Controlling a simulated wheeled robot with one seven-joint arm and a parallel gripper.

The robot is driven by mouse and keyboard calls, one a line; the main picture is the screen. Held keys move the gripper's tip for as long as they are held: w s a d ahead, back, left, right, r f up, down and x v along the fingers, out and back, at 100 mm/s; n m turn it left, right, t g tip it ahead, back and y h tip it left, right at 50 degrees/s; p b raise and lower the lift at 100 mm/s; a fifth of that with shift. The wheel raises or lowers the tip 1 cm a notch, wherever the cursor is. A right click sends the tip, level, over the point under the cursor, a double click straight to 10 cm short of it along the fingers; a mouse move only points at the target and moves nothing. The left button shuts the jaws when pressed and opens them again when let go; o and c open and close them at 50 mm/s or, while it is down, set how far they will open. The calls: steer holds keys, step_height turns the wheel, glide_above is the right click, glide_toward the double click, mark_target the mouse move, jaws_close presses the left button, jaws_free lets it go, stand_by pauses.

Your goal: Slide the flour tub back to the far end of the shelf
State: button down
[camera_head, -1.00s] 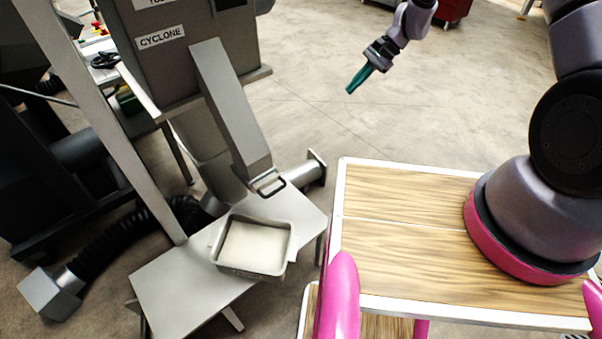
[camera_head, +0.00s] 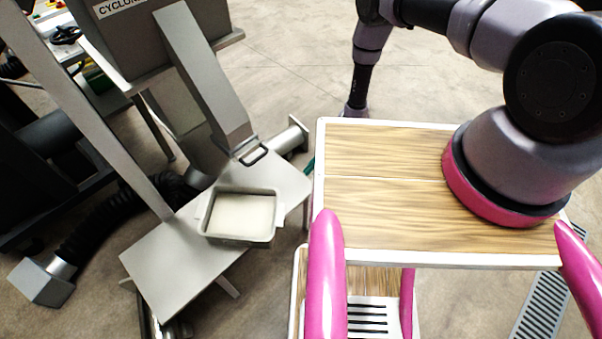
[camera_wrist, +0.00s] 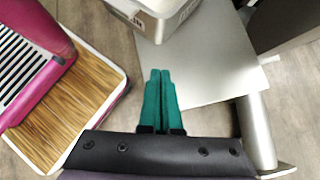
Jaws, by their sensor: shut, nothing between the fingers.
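The flour tub (camera_head: 240,215) is a grey, open rectangular tub with pale flour in it. In the wrist view part of the tub (camera_wrist: 150,22) shows at the top, on the shelf (camera_wrist: 205,60). My gripper (camera_wrist: 160,75) has green fingers pressed together with nothing between them. Its tips are over the shelf's edge and apart from the tub in the picture. In the head view only a sliver of green shows beside the shelf's right end; my wooden top hides the rest.
A sloping metal chute (camera_head: 205,75) comes down from the cyclone cabinet (camera_head: 120,40) above the tub. A grey post (camera_head: 95,115) rises behind the shelf. A short pipe (camera_head: 285,140) lies beyond its right end. The shelf's near left part is bare.

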steer(key=x, duration=0.9)
steer(key=shift+r, duration=0.1)
steer(key=shift+s+a+r, duration=0.1)
steer(key=shift+s+a, duration=0.25)
steer(key=shift+a, duration=0.15)
steer(key=shift+s+a+r, duration=0.1)
steer(key=shift+s+a, duration=0.2)
steer(key=shift+a, duration=0.2)
steer(key=shift+s+a, duration=0.3)
steer(key=shift+a, duration=0.15)
